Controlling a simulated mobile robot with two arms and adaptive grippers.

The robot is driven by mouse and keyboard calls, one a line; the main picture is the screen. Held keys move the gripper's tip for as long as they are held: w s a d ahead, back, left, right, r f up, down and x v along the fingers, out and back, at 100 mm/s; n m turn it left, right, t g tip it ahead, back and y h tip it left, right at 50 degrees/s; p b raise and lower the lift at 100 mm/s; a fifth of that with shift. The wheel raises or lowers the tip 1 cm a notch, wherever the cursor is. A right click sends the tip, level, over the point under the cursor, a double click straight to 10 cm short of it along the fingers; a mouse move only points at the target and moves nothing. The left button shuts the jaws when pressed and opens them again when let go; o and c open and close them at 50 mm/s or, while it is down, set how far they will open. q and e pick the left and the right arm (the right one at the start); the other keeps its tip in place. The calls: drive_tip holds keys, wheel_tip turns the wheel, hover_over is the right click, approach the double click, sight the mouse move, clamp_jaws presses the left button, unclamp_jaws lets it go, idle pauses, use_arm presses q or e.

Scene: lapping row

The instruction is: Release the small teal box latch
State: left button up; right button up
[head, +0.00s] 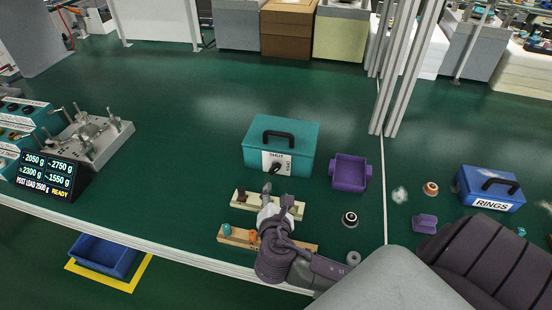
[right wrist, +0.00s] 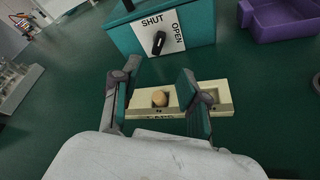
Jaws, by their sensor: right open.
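The small teal box (head: 296,150) stands on the green bench with its lid down and a black handle on top. Its front carries a white plate marked SHUT and OPEN with a black latch knob (right wrist: 158,42); the knob also shows in the head view (head: 276,168). My right gripper (head: 277,196) is open and empty in front of the box, apart from the knob. Its two fingers (right wrist: 158,75) spread below the plate in the right wrist view. My left gripper is out of view.
A cream rack (right wrist: 222,111) lies below my right fingers, with an orange-brown rack (head: 305,246) nearer the front edge. A purple bin (head: 348,184) stands right of the box.

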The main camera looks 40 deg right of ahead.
sight(276, 170)
drive_tip(key=shift+w+d, duration=0.25)
drive_tip(key=shift+w, duration=0.1)
drive_tip(key=x, duration=0.5)
drive_tip(key=shift+w, duration=0.1)
drive_tip(key=x, duration=0.6)
drive_tip(key=shift+w+d+f, duration=0.15)
drive_tip(key=shift+w+d, duration=0.25)
drive_tip(key=shift+w, duration=0.1)
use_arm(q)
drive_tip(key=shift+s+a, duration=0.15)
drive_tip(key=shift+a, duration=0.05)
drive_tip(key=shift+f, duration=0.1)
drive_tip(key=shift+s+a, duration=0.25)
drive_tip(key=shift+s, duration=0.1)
use_arm(e)
drive_tip(key=shift+s, duration=0.1)
clamp_jaws()
